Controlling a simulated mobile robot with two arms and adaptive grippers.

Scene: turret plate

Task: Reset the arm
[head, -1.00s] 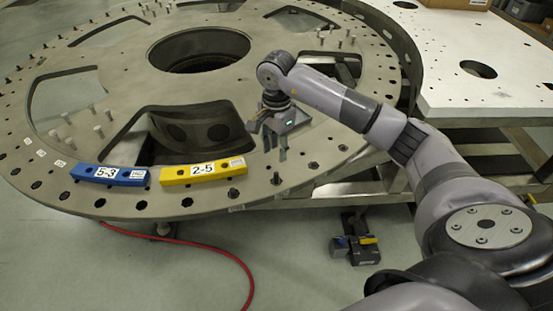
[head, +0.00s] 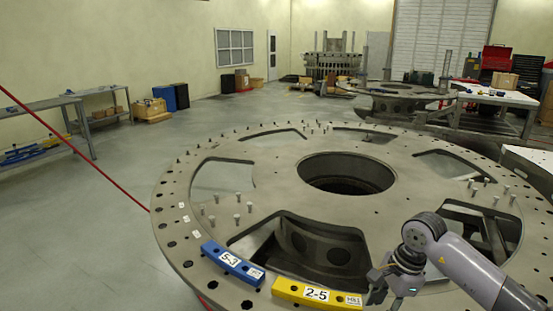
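My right arm enters the head view from the lower right. Its gripper (head: 386,296) hangs fingers down over the front of the turret plate (head: 215,170), just right of the yellow block. Its fingers look apart with nothing between them, and their tips are near the bottom edge of the view. The yellow block (head: 289,289), marked 2-5, lies on the plate's front rim. The blue block (head: 235,265), marked 5-3, lies on the rim to its left. My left arm and gripper are not in view.
A red hose (head: 95,165) runs at the left. Shelving (head: 45,125) stands at far left, with clear floor (head: 110,225) between. Another plate assembly (head: 400,100) stands behind.

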